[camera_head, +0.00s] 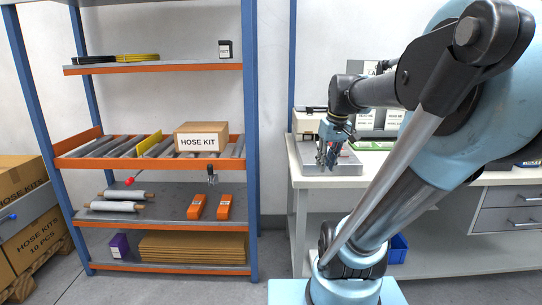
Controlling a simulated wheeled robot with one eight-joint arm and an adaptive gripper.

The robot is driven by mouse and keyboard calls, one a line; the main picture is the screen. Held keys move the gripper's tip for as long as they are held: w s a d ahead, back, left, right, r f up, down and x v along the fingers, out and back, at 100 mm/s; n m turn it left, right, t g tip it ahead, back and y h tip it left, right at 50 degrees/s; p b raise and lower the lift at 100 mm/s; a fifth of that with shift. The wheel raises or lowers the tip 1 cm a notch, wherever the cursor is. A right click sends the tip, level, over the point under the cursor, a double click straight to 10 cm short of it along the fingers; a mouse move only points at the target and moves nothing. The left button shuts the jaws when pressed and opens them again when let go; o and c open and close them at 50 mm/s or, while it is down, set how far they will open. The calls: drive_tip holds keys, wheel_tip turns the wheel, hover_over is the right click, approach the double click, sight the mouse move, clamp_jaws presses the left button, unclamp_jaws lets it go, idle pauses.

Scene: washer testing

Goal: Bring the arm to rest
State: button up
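My arm, blue and dark grey, rises from its blue base at the lower right and bends back over the right side of the picture. My gripper (327,160) points down at its far end, over the left end of the white workbench (308,181). It is in front of or above a grey metal device (346,162) on the bench top. I cannot tell if it touches that device. The fingers are small and dark, so their opening and anything between them cannot be made out.
A blue-and-orange shelf rack (251,150) stands left of the bench and holds a hose kit box (202,138) on its middle shelf. Stacked cartons (35,240) stand at the far left. A blue bin (398,248) is under the bench. Bare floor lies before the rack.

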drive_tip(key=s+f+m+h, duration=0.1)
drive_tip(key=s+f+m, duration=0.2)
drive_tip(key=s+f, duration=0.9)
wheel_tip(320, 180, down, 4)
drive_tip(key=shift+s+d+r, duration=0.25)
drive_tip(key=shift+d, duration=0.1)
drive_tip(key=shift+w+f, duration=0.2)
drive_tip(key=shift+w, duration=0.25)
